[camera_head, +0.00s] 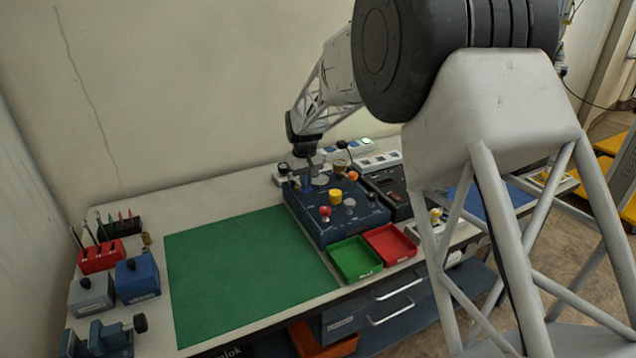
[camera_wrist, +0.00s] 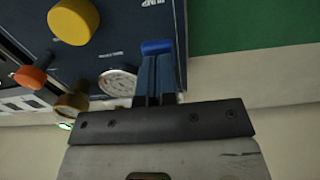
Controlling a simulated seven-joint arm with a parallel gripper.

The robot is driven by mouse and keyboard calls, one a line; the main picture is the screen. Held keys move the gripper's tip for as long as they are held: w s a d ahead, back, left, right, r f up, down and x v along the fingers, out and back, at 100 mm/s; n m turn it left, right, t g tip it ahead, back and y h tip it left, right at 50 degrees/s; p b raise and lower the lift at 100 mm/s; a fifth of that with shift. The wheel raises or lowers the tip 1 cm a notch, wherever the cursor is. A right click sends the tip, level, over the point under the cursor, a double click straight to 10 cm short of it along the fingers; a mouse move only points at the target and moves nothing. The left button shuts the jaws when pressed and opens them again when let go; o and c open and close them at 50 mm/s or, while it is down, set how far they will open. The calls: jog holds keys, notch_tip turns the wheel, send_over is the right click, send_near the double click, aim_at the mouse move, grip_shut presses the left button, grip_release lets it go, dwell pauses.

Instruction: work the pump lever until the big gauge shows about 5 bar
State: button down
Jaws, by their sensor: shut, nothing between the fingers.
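The dark blue oxygen trainer panel (camera_head: 318,229) stands on the bench; it also fills the upper left of the wrist view (camera_wrist: 112,45). A white-faced gauge (camera_wrist: 118,82) sits just left of my fingers; its reading is too small to tell. A blue cap (camera_wrist: 157,46) shows right at my fingertips, probably the pump lever's grip, with the rest hidden; a small blue piece (camera_head: 305,184) shows below my gripper in the head view. My gripper (camera_wrist: 156,60) is shut with nothing between its fingers, pointing down at the panel's back left. I cannot tell whether it touches the cap.
On the panel are a yellow knob (camera_head: 336,195), a red knob (camera_head: 325,211) and an orange knob (camera_head: 352,176). Green (camera_head: 354,260) and red (camera_head: 390,243) trays lie in front. A power strip (camera_head: 378,161) lies behind. The green mat (camera_head: 240,270) to the left is clear.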

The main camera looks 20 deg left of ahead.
jog(key=shift+r, duration=0.95)
jog(key=shift+f, duration=0.1)
jog(key=shift+f, duration=1.85)
jog(key=shift+r, duration=1.95)
jog(key=shift+f, duration=0.1)
